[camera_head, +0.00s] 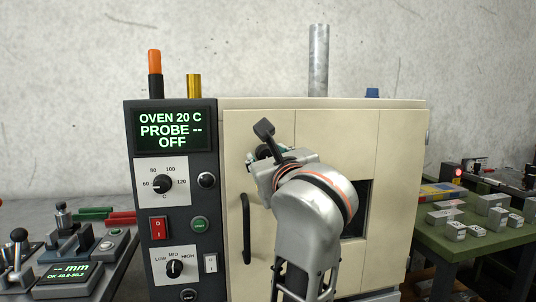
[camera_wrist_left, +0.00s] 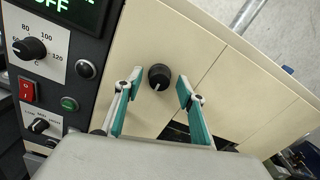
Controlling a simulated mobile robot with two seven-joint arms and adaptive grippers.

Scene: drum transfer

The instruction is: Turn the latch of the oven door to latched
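The cream oven door (camera_head: 318,128) looks shut on the front of the oven. A black latch (camera_head: 264,130) with a wide end shows on the upper left of the door, its lower part hidden behind my gripper. In the left wrist view the latch (camera_wrist_left: 159,73) appears as a round black knob between the fingertips. My left gripper (camera_wrist_left: 160,84) is open, with its green-padded fingers on either side of the latch and a visible gap to each. In the head view my left gripper (camera_head: 257,166) is mostly hidden by my wrist. My right gripper is not in view.
A black vertical door handle (camera_head: 246,228) is below the latch. The dark control panel (camera_head: 180,222) with dials and switches stands left of the door. A dark window (camera_head: 355,208) is partly behind my arm. A green table (camera_head: 466,245) with metal blocks is at right.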

